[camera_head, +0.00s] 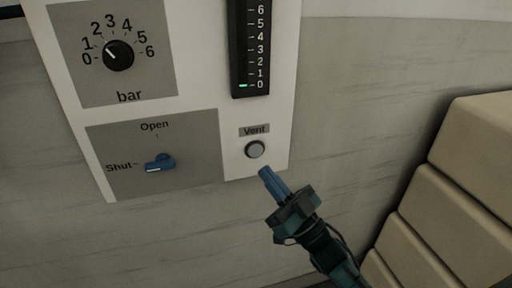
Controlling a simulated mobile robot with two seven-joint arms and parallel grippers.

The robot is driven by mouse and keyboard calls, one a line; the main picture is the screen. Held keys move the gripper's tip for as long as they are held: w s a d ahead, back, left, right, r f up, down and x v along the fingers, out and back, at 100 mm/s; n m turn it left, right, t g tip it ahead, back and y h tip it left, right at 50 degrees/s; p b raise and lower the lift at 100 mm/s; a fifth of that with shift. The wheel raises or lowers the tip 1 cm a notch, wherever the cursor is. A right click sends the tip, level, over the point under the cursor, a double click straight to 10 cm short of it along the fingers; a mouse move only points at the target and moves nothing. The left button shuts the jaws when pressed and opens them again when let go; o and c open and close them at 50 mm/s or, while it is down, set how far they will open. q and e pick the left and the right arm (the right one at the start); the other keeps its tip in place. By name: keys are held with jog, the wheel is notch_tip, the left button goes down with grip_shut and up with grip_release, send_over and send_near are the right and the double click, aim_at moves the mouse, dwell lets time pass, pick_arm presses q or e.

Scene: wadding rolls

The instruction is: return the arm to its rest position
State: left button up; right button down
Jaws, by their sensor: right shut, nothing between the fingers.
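My right gripper (267,175) comes in from the lower right with its blue fingers shut and nothing between them. Its tip is just below and to the right of the round grey Vent button (255,150) on a white control panel (203,75); whether it touches the panel I cannot tell. A blue valve handle (160,163) points left toward the Shut mark. A black pressure knob (118,55) has its white pointer toward the low end of the bar scale. My left gripper is not in view.
A black level gauge (250,45) on the panel shows a green bar near 0. Pale stacked blocks (455,215), perhaps wadding, stand at the right. The pale wall (370,90) between panel and stack is bare.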

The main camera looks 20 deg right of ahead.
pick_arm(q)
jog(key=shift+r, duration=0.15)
pick_arm(e)
jog(key=shift+s, duration=0.4)
